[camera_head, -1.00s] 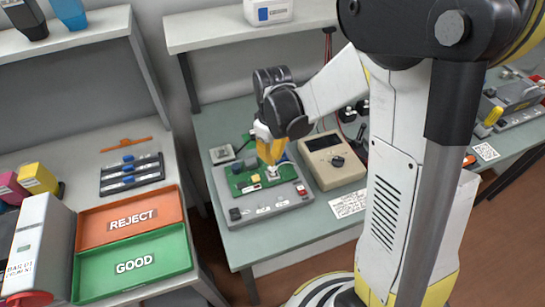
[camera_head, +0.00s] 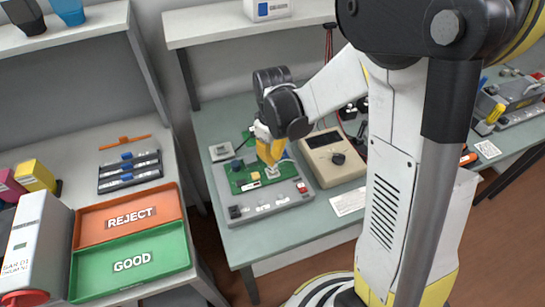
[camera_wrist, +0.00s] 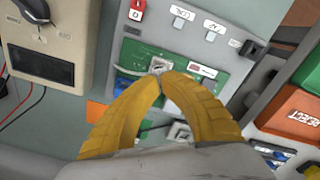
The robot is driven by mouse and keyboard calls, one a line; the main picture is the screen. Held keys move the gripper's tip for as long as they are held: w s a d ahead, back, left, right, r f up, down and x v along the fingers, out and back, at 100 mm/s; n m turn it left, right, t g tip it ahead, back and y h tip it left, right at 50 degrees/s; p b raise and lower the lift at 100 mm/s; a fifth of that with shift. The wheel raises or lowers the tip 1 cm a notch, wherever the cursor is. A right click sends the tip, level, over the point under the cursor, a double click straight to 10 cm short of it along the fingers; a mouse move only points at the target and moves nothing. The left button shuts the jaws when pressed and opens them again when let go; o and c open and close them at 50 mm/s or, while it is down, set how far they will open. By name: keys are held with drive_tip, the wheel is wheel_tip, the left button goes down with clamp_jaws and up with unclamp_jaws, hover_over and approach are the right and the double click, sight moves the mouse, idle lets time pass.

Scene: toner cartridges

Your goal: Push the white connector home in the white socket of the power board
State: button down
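The green power board (camera_head: 248,181) lies on a grey fixture (camera_head: 262,211) on the bench; it also shows in the wrist view (camera_wrist: 197,63). My gripper (camera_head: 270,164) points down over the board. In the wrist view its two yellow fingers (camera_wrist: 160,76) come together at the tips with hardly a gap. A small white part (camera_wrist: 158,65), at the white socket and connector, shows right at the fingertips. I cannot tell connector from socket there, nor how deep the connector sits. The fingertips hide part of it.
A beige meter (camera_head: 333,158) stands right of the fixture, with red and black leads behind. A red switch (camera_wrist: 137,10) and a black part (camera_wrist: 254,47) sit on the fixture's front. The orange REJECT tray (camera_head: 95,236) and green GOOD tray (camera_head: 175,258) lie on the left table.

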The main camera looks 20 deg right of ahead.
drive_tip(key=shift+f+b, duration=1.1)
drive_tip(key=shift+f, duration=0.15)
idle(0.4)
drive_tip(key=shift+r+p, duration=2.55)
drive_tip(key=shift+r, duration=1)
drive_tip(key=shift+s+r, duration=0.15)
drive_tip(key=shift+r, duration=0.2)
drive_tip(key=s+r+m+t+b, duration=0.4)
drive_tip(key=s+r+m+t, duration=0.2)
drive_tip(key=s+r, duration=0.3)
drive_tip(key=shift+s+r+t, duration=0.2)
drive_tip(key=shift+s+t, duration=0.4)
drive_tip(key=shift+s, duration=1.1)
